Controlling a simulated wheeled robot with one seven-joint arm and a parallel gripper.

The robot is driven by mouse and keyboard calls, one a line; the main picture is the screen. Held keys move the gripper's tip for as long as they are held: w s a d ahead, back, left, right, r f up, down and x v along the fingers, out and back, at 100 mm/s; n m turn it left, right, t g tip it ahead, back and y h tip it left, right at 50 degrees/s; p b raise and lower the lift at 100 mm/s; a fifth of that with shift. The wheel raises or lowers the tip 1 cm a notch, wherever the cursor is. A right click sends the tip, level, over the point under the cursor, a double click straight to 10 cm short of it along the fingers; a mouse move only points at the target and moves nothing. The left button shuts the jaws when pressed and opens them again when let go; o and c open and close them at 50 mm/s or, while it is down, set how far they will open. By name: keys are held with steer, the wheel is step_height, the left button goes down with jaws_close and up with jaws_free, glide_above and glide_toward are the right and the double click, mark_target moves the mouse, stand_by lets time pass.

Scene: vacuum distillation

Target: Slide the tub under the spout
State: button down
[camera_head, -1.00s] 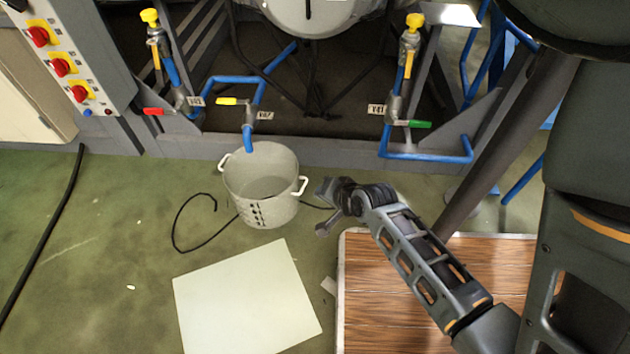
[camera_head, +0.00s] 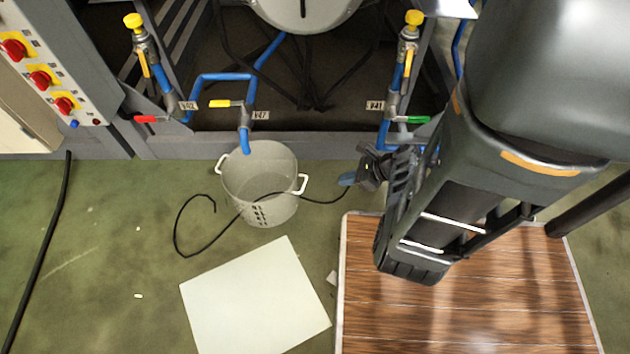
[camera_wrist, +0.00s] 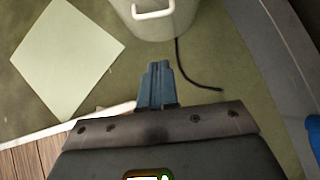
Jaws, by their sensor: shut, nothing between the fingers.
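The tub (camera_head: 259,187) is a light grey bucket with two white handles, standing upright on the green floor. The blue spout (camera_head: 245,141) below valve V47 ends over the tub's back left rim in the head view. My gripper (camera_head: 348,180) is to the right of the tub, apart from its right handle (camera_head: 303,184). In the wrist view my gripper's blue fingers (camera_wrist: 157,72) are closed together and empty. There the tub (camera_wrist: 163,25) shows at the top, beyond the fingertips, with one white handle (camera_wrist: 153,10) facing them.
A wooden platform (camera_head: 460,310) is at the lower right. The grey frame's base (camera_head: 300,147) runs behind the tub.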

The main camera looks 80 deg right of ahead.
steer(key=w+d+f+b, duration=0.1)
steer(key=w+f+b, duration=0.4)
steer(key=w, duration=0.5)
steer(key=shift+d+f, duration=0.4)
steer(key=shift+f, duration=0.2)
steer(key=shift+w, duration=0.1)
steer(key=w, duration=0.3)
steer(key=shift+w+d, duration=0.3)
steer(key=shift+w, duration=0.1)
